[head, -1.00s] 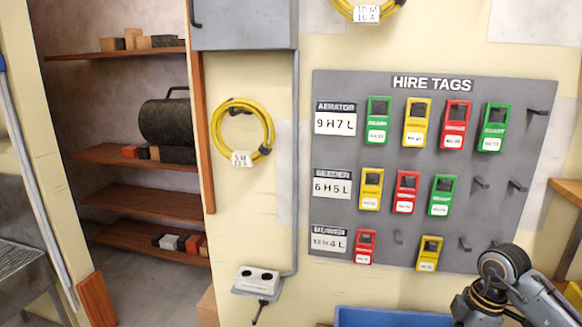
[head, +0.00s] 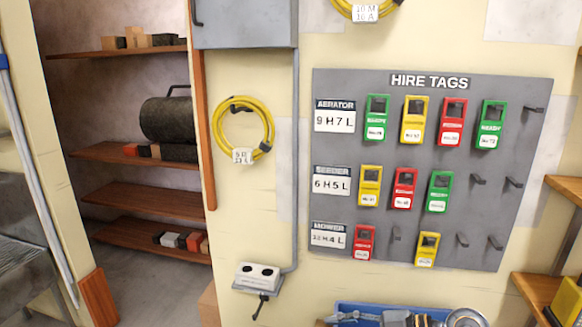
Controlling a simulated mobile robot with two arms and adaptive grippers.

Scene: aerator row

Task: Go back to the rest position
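Neither of my grippers shows in the head view. The grey hire tags board (head: 520,190) hangs on the wall at centre right. Its aerator row holds a green tag (head: 376,118), a yellow tag (head: 415,119), a red tag (head: 453,121) and another green tag (head: 491,125), with an empty hook at the right end. The seeder row holds a yellow tag, a red tag and a green tag. The mower row holds a red tag and a yellow tag, with an empty hook between them.
A blue tray (head: 345,307) with tools and other items is cut off at the bottom edge. A round grey part (head: 465,318) beside it is unclear. Wooden shelves (head: 150,200) stand left; a yellow cable coil (head: 268,125) and socket box (head: 257,277) are on the wall.

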